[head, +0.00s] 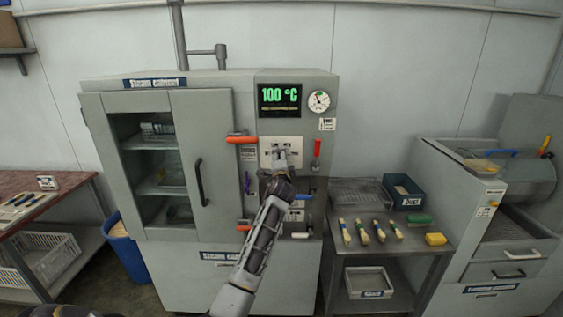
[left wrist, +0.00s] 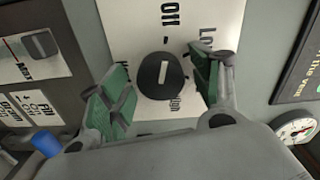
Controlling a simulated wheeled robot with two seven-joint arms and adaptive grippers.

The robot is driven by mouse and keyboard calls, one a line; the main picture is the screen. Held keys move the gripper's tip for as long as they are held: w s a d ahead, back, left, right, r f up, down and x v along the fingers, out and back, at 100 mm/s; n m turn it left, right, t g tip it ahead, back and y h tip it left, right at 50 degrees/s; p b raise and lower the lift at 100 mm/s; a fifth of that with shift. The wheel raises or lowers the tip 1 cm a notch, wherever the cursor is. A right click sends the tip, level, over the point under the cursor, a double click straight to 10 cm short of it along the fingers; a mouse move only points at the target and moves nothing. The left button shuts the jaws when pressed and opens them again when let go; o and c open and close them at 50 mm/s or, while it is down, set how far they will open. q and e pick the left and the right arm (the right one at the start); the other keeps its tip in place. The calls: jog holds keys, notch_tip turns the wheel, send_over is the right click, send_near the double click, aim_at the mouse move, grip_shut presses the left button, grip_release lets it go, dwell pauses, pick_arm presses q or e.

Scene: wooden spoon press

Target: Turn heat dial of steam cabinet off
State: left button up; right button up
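The steam cabinet (head: 205,258) stands against the wall, with its display (head: 279,97) reading 100 °C in green. Its heat dial (left wrist: 152,84) is a round black knob with a white line, on a white plate (left wrist: 128,22) with "Off", "Low" and "High" printed around it. The line lies along the Off–High direction; I cannot tell which end points. My left gripper (left wrist: 160,88) is open, its green-padded fingers on either side of the dial with gaps visible. In the head view my left gripper (head: 281,153) covers the dial. My right gripper is not in view.
An orange-red handle (head: 241,139) and a red lever (head: 317,148) flank the dial plate. A round gauge (head: 318,102) sits above right. A side table (head: 398,250) with several wooden-handled pieces stands right; a blue bin (head: 125,250) stands left.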

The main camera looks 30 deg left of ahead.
pick_arm(q)
jog(key=shift+s+d, duration=0.15)
jog(key=shift+s, duration=0.05)
jog(key=v, duration=1.1)
jog(key=shift+s, duration=0.25)
dwell(0.4)
jog(key=shift+d+n, duration=0.1)
jog(key=shift+n, duration=0.2)
dwell(0.3)
